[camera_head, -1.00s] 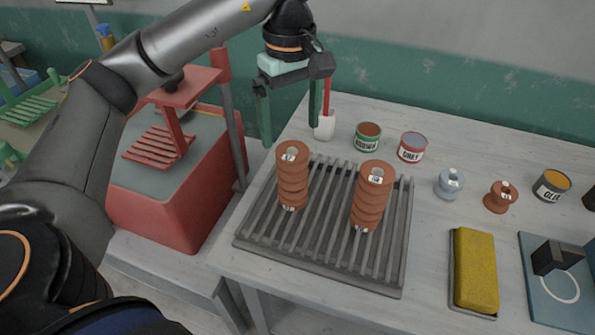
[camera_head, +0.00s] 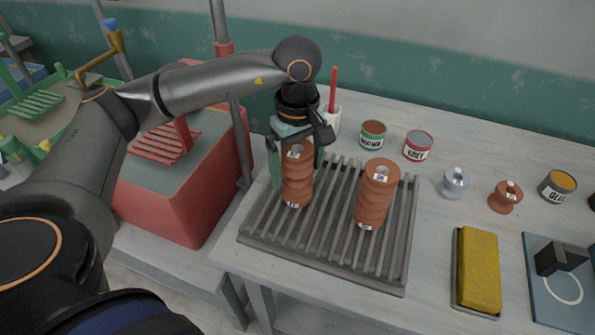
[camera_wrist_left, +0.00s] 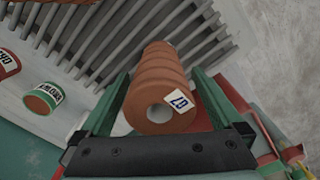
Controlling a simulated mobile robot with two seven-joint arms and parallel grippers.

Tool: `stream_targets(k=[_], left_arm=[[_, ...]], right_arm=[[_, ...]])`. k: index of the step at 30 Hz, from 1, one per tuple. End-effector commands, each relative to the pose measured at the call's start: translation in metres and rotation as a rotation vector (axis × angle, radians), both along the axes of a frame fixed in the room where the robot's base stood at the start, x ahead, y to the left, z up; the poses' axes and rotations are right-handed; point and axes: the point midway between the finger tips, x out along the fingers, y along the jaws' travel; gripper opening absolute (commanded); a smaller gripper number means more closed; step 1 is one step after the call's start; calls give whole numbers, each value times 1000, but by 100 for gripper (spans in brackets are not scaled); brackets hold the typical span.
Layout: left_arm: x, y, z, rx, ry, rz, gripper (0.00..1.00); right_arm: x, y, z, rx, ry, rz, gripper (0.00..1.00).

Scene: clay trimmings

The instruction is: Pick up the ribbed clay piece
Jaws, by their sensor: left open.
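Two ribbed brown clay pieces stand upright on a slatted grey rack (camera_head: 334,245). The left ribbed clay piece (camera_head: 297,187) has a white label on its top. The right ribbed clay piece (camera_head: 374,200) stands a little way off, also labelled. My left gripper (camera_head: 296,172) is open and points down, with its green fingers on either side of the left piece's upper part. In the left wrist view the left ribbed piece (camera_wrist_left: 162,80) lies between the open fingers, with its top hole and a blue-marked label showing. Whether the fingers touch it cannot be told. My right gripper is not in view.
Behind the rack stand a white cup (camera_head: 331,120) with a red handle and two paint cans (camera_head: 373,134). To the right are a grey spool (camera_head: 454,183), a brown spool (camera_head: 505,196) and a yellow sponge (camera_head: 478,268). A red machine (camera_head: 185,200) stands close at left.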

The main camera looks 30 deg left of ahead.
Motion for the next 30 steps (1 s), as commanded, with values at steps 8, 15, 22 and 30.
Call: stream_targets(k=[8,15,22,30], left_arm=[[0,0,0,0,0,0,80],[0,0,0,0,1,0,53],[0,0,0,0,1,0,27],[0,0,1,0,1,0,0]], right_arm=[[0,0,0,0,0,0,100],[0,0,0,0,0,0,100],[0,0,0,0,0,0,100],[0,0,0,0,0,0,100]])
